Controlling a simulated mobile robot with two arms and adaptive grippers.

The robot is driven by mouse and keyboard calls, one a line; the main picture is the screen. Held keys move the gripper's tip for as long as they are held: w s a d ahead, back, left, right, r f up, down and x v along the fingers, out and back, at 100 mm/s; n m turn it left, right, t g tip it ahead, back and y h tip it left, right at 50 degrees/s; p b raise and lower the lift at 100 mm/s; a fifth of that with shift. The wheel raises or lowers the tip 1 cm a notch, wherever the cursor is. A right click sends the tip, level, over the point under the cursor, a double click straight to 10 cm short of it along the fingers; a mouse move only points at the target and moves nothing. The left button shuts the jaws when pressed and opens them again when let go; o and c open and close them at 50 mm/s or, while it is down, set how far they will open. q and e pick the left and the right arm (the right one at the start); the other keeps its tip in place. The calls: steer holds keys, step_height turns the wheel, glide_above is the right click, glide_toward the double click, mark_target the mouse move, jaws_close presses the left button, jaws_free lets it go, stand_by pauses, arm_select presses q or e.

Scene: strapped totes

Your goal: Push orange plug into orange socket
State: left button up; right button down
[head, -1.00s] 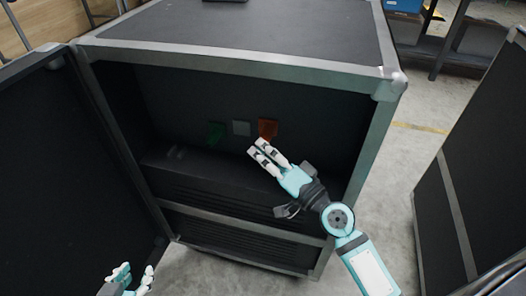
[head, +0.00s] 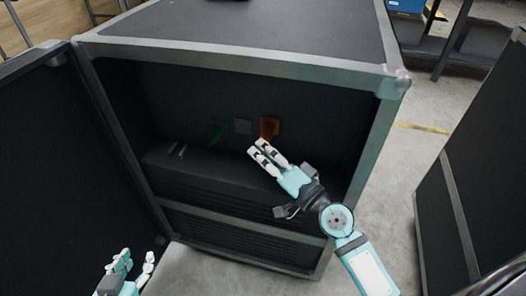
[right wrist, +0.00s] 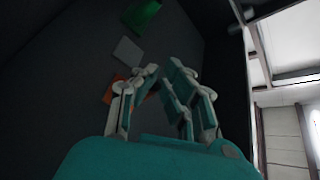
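Inside the open black case, an orange socket with an orange piece standing out from it (head: 269,127) is on the dark back panel. I cannot tell clearly where plug ends and socket begins. Orange also shows in the right wrist view (right wrist: 109,90), partly hidden behind a finger. My right gripper (head: 257,146) is just below and in front of the orange piece, apart from it as far as I can tell. Its fingers are partly open, with nothing seen between them (right wrist: 163,68). My left gripper (head: 137,257) is open and empty at the bottom left, outside the case.
A grey square (head: 242,127) and a green fitting (head: 217,131) sit left of the orange one on the panel. A dark ledge (head: 200,170) juts out below them. The case's metal frame (head: 371,135) borders the opening. Another dark case (head: 470,190) stands at right, with floor between.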

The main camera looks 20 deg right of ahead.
arm_select(q)
steer(key=shift+w+r, duration=0.1)
stand_by(0.7)
steer(key=shift+w+d+r+t, duration=0.1)
steer(key=shift+w+r+t, duration=0.15)
steer(key=shift+r+t, duration=0.15)
arm_select(e)
steer(key=shift+w, duration=0.15)
steer(key=c, duration=1.4)
jaws_free()
arm_select(q)
steer(key=shift+w+r, duration=0.15)
arm_select(e)
steer(key=v, duration=1.2)
steer(key=shift+f, duration=0.1)
